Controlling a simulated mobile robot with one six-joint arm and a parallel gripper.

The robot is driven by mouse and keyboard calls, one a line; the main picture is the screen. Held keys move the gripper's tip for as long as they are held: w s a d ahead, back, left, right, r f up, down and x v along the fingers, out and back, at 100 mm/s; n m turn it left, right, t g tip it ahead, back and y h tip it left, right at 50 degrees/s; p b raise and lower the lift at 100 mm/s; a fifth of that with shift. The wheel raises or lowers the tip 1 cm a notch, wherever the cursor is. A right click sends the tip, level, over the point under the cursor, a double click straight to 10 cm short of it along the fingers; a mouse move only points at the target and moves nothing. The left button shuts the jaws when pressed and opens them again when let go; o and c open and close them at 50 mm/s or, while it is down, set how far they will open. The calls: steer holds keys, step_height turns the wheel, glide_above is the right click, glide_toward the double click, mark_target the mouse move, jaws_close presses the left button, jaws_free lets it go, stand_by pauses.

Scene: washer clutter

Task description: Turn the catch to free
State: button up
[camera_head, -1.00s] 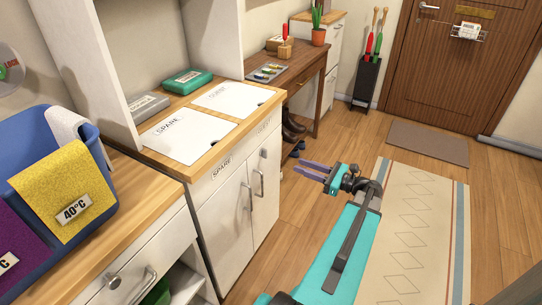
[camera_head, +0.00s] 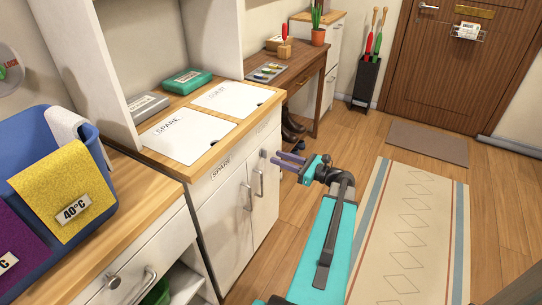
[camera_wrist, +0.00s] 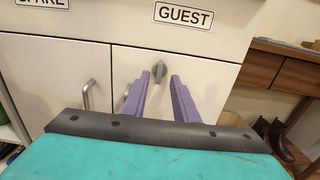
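The catch (camera_wrist: 159,71) is a small grey turn-knob on the white cabinet front, just below the GUEST label (camera_wrist: 184,16). Its grip looks about upright. In the head view the catch (camera_head: 263,153) is a small grey spot near the top of the right door. In the head view my gripper (camera_head: 278,160) is close to the cabinet front, just right of the catch.
Door handles (camera_head: 261,182) stick out below the catch. The worktop above holds white SPARE (camera_head: 188,140) and GUEST (camera_head: 234,98) panels, plus a green case (camera_head: 188,81). A brown desk (camera_head: 308,69) with boots beneath stands beyond. The floor rug (camera_head: 420,230) is clear.

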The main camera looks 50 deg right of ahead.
steer(key=shift+x, duration=2.2)
jaws_close()
